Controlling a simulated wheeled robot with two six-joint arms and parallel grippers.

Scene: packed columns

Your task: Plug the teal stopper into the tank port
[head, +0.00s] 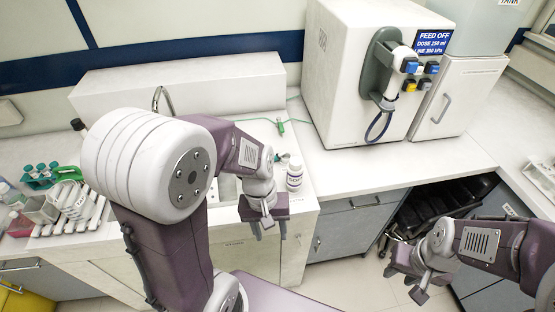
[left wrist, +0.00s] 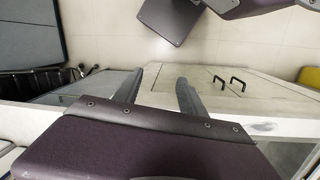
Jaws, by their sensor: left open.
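A small teal piece (head: 281,158), which may be the stopper, shows on the counter beside the white bottle, partly hidden by my left arm. A green plug-like piece (head: 280,127) lies further back on a thin green cord; I cannot tell which is the stopper. The grey-green tank (head: 485,32) stands at the top right under a cut-off label; I cannot make out its port. My left gripper (head: 270,231) is open and empty in front of the counter edge, pointing down; its fingers also show in the left wrist view (left wrist: 170,92). My right gripper (head: 404,284) looks open and empty, low at right.
A white bottle (head: 294,178) stands near the counter edge by my left arm. A white machine (head: 345,75) with a hose stands behind. A rack of white tubes (head: 75,205) sits at left. The counter before the machine (head: 390,160) is clear.

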